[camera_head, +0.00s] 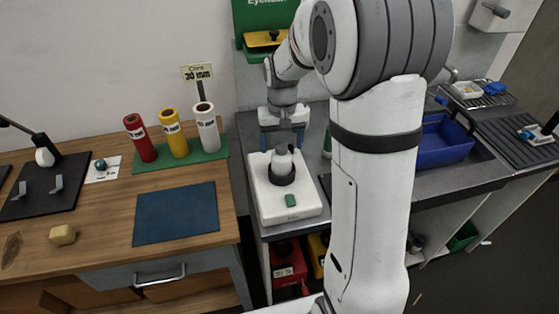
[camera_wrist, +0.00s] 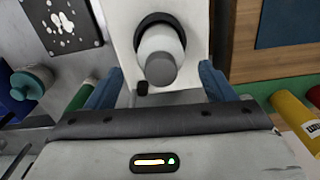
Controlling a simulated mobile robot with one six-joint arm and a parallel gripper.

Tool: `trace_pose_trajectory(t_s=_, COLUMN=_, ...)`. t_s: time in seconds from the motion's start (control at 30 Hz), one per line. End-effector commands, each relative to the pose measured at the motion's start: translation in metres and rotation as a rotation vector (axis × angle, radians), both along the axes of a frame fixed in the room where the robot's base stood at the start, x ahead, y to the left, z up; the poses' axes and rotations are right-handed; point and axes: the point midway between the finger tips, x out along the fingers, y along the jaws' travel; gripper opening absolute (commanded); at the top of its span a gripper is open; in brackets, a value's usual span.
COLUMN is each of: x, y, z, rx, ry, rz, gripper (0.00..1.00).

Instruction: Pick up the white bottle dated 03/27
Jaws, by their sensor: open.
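A white bottle with a grey cap (camera_head: 282,160) stands upright in a dark ring on a white tray-like base (camera_head: 262,205). In the wrist view the bottle (camera_wrist: 162,45) is seen from above, cap towards me. No date on it is readable. My gripper (camera_head: 282,146) is open, with its blue fingers pointing down, above and behind the bottle in the head view. In the wrist view the bottle appears between and beyond the open fingers of my gripper (camera_wrist: 160,76). No finger visibly touches it.
Red (camera_head: 140,138), yellow (camera_head: 173,134) and white (camera_head: 207,127) rolls stand on a green strip at left. A blue bin (camera_head: 440,142) stands at right. A teal-capped container (camera_wrist: 30,83) shows in the wrist view.

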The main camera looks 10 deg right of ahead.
Motion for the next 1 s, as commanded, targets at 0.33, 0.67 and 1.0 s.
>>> trace_pose_trajectory(t_s=0.33, x=-0.004, y=0.002, z=-0.045, rx=0.0, ry=0.002, rz=0.001, gripper=0.76)
trace_pose_trajectory(t_s=0.67, x=-0.003, y=0.002, z=-0.048, rx=0.0, ry=0.0, rz=0.002, gripper=0.72)
trace_pose_trajectory(t_s=1.0, x=-0.003, y=0.003, z=-0.048, rx=0.0, ry=0.0, rz=0.003, gripper=0.44)
